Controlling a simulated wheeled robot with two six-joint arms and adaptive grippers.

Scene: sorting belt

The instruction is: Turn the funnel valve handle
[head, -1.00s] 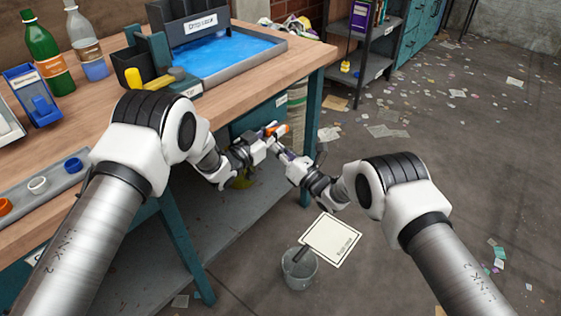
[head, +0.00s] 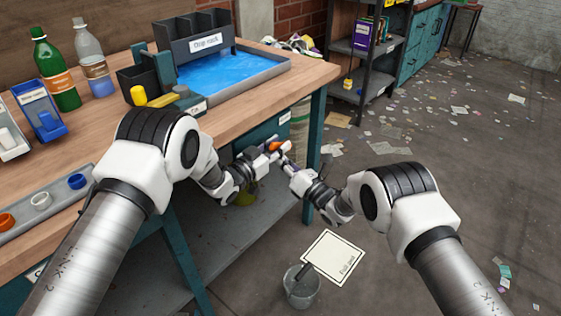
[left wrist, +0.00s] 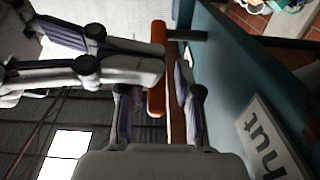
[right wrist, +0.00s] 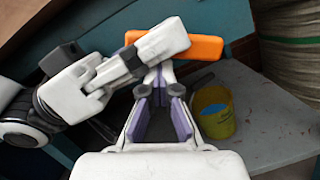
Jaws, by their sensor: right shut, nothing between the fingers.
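The orange valve handle (head: 274,146) is at the end of the workbench, below the top. It stands as an orange bar in the left wrist view (left wrist: 157,68) and lies nearly level in the right wrist view (right wrist: 205,49). My left gripper (head: 268,152) is at the handle; one of its fingers is in front of the handle in the right wrist view (right wrist: 155,46). My right gripper (right wrist: 157,78) is shut and empty, its tips just below the left gripper's finger. It crosses the left wrist view and hides part of the left fingers, so their closure is unclear.
A label (left wrist: 270,145) reading partly "hut" is on the teal panel beside the handle. The blue drip tray (head: 285,66) is on the bench. A grey bucket (head: 301,292) stands on the floor.

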